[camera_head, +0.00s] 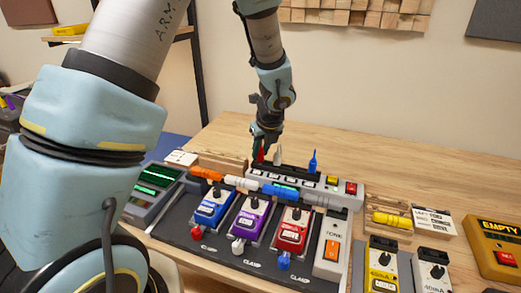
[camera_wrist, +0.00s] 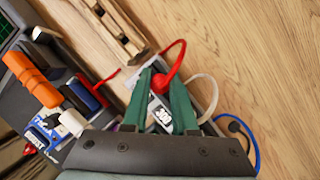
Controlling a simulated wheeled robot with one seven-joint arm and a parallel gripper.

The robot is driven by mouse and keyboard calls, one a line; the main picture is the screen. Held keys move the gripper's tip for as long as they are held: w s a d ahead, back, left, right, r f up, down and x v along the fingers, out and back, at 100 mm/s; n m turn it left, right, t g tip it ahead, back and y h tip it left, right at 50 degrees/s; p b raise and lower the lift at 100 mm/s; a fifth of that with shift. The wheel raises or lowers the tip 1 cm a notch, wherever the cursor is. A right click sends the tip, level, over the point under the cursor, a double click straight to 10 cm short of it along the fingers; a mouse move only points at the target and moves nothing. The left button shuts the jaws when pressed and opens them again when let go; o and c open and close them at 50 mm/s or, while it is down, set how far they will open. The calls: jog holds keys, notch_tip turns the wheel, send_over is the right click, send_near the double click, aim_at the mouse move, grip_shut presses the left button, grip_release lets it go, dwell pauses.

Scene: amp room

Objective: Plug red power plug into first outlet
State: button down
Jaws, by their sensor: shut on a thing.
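My gripper (camera_head: 264,143) points down over the left end of the grey power strip (camera_head: 335,186). It is shut on the red power plug (camera_head: 261,156), which is mostly hidden by the fingers. In the wrist view the red plug (camera_wrist: 163,82) sits between the two green fingers, with its red cable curling away. A pale part of the strip shows beyond the fingers. I cannot tell whether the plug's prongs are in the first outlet or just above it. A white plug (camera_head: 278,157) and a blue plug (camera_head: 313,161) stand upright on the strip to the right.
A pedalboard with a blue pedal (camera_head: 212,208), a purple pedal (camera_head: 251,217) and a red pedal (camera_head: 292,228) lies in front of the strip. Orange, white and blue connectors lie between. A wooden block (camera_head: 222,164) is left of the strip. The table behind right is clear.

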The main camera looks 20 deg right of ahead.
jog(key=c, duration=0.6)
grip_release()
jog(key=shift+o, duration=0.3)
jog(key=o, duration=0.3)
jog(key=shift+r, duration=0.1)
jog(key=shift+r+p, duration=3.45)
jog(key=shift+p, duration=0.05)
